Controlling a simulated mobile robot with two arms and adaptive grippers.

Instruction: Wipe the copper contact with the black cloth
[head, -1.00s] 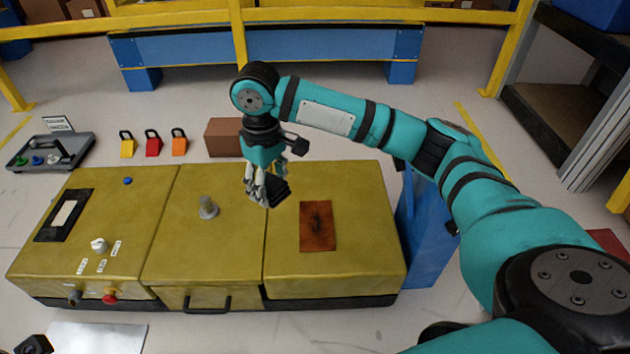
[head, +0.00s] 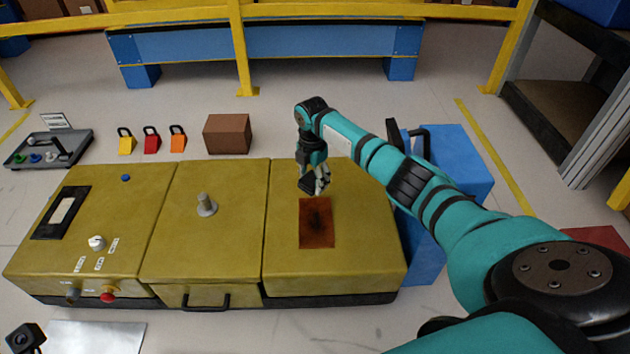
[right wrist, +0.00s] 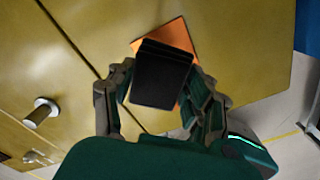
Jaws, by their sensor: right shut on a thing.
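The copper contact (head: 317,228) is a flat reddish-brown plate with a dark smudge, lying on the right section of the yellow dashboard module (head: 360,265). Part of it shows orange in the right wrist view (right wrist: 175,32). My right gripper (head: 314,188) is above the far edge of the contact, pointing down. It is shut on the black cloth (head: 305,184), a dark folded block that covers much of the contact in the right wrist view (right wrist: 162,75). Whether the cloth touches the contact cannot be told.
A metal post (head: 206,204) stands up from the middle section. The left section has a white knob (head: 97,242) and a red button (head: 109,294). Behind are coloured padlocks (head: 151,140), a brown box (head: 227,133) and a grey tray (head: 50,150). A blue box (head: 450,160) stands at right.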

